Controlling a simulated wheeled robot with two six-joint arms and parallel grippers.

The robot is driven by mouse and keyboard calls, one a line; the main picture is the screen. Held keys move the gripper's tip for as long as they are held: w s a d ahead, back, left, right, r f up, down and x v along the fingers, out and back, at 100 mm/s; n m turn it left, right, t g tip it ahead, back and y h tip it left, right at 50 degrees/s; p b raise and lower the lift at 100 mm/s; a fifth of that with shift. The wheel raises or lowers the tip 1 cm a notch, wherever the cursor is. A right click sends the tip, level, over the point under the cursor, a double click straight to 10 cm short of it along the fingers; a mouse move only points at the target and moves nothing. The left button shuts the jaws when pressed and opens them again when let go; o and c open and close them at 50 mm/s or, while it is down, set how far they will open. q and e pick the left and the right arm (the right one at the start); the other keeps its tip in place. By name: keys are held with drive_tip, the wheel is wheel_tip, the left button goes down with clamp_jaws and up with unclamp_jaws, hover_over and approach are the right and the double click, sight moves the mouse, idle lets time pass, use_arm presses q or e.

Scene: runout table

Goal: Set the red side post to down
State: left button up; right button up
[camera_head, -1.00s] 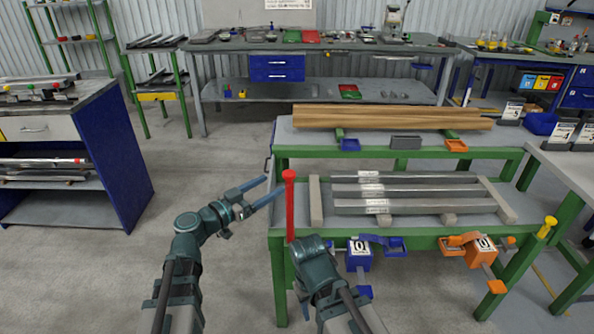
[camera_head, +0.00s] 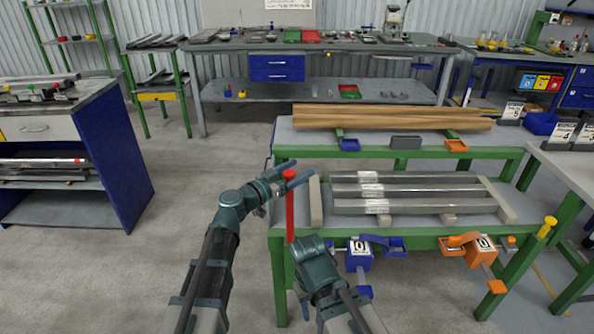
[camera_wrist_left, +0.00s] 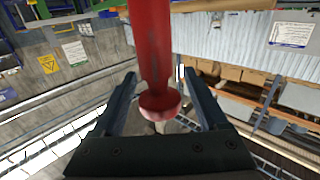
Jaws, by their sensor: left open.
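The red side post (camera_head: 290,212) stands upright at the front left corner of the green table, with a wider knob at its top. In the left wrist view the red post (camera_wrist_left: 152,50) shows large, its knob end lying between the two fingers. My left gripper (camera_head: 288,177) is at the height of the knob, with its open fingers on either side of it. In the left wrist view my left gripper (camera_wrist_left: 158,88) shows gaps between the fingers and the post. My right arm is in front of the table's left part; its gripper fingers are not visible.
The green table (camera_head: 400,232) carries several metal bars (camera_head: 420,190) on its lower top and wooden planks (camera_head: 390,117) on its upper shelf. A blue clamp (camera_head: 360,255) and an orange clamp (camera_head: 482,250) hang at its front edge. The floor left of the table is clear.

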use_arm(q)
clamp_jaws()
idle(1.3)
